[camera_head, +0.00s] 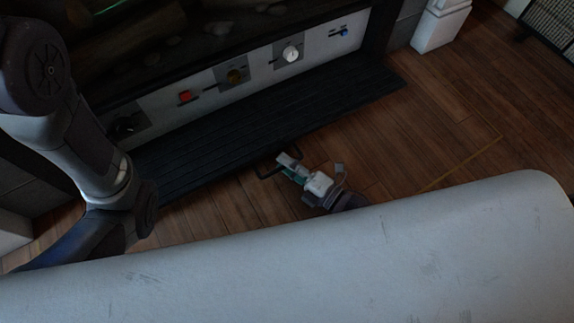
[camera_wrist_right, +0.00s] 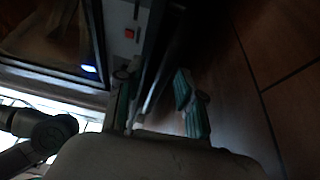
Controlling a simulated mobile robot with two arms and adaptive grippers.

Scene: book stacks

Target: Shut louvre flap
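The louvre flap (camera_head: 235,125) is a long dark slatted panel below the white control strip in the head view. It sticks out from the unit, tilted outward or lying low over the floor. A black loop handle (camera_head: 266,170) projects from its front edge. My right gripper (camera_head: 284,166) is at this handle. In the right wrist view, the teal-padded fingers of my right gripper (camera_wrist_right: 158,103) stand apart, with thin dark bars between them; I cannot tell whether they touch. My left arm shows at the left, but its gripper is out of view.
The control strip (camera_head: 260,67) carries a red button (camera_head: 185,96), a brass knob (camera_head: 235,76), a white knob (camera_head: 291,53) and a blue control (camera_head: 344,33). The wooden floor (camera_head: 450,120) is clear to the right. A white plinth (camera_head: 439,26) stands behind.

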